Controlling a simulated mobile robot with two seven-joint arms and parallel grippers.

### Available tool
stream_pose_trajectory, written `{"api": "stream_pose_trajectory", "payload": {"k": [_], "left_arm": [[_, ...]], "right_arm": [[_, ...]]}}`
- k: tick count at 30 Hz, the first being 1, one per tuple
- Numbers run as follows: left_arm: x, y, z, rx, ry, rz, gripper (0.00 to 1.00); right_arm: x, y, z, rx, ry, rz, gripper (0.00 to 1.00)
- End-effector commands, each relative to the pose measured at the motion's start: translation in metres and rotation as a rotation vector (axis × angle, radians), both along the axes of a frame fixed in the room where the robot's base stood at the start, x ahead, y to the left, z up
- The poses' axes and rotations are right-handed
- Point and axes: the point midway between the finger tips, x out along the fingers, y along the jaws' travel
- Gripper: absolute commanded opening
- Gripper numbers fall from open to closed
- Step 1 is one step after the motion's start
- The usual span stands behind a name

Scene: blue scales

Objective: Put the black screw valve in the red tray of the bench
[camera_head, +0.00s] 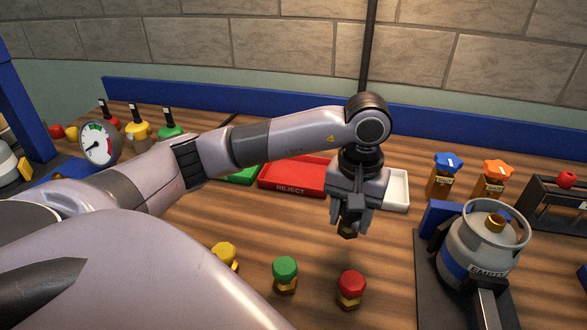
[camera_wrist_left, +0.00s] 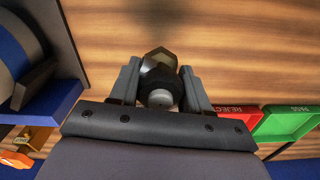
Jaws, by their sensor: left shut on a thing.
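My left gripper (camera_head: 350,212) is above the bench, in front of and to the right of the red tray. It is shut on the black screw valve; the valve's brass hex end (camera_head: 347,231) shows below the fingers. In the left wrist view the black screw valve (camera_wrist_left: 160,97) sits between the two fingers, its brass end pointing away from the camera. The red tray (camera_head: 291,190), marked REJECT, is at the back of the bench, partly hidden behind my arm and gripper. It also shows in the left wrist view (camera_wrist_left: 238,110), at the right.
A green tray (camera_head: 243,178) adjoins the red tray on the left; a white tray (camera_head: 398,190) lies to its right. Yellow (camera_head: 223,254), green (camera_head: 285,271) and red (camera_head: 351,287) valves stand in front. A gas cylinder (camera_head: 480,245) is at the right. Bare wood lies below my gripper.

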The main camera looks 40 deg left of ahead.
Motion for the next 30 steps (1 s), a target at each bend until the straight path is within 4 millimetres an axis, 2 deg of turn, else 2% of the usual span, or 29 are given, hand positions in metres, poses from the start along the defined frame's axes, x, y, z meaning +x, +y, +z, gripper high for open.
{"api": "stream_pose_trajectory", "payload": {"k": [3,15,30], "left_arm": [[0.013,0.016,0.009,0.001,-0.004,0.217,0.11],[0.044,0.065,0.042,-0.001,-0.004,0.933,0.11],[0.067,0.128,0.091,-0.003,-0.003,1.823,0.11]], "right_arm": [[0.0,0.0,-0.002,0.0,0.0,0.0,0.77],[0.0,0.0,-0.005,0.0,0.001,0.0,0.77],[0.0,0.0,-0.009,0.0,0.001,0.0,0.77]]}}
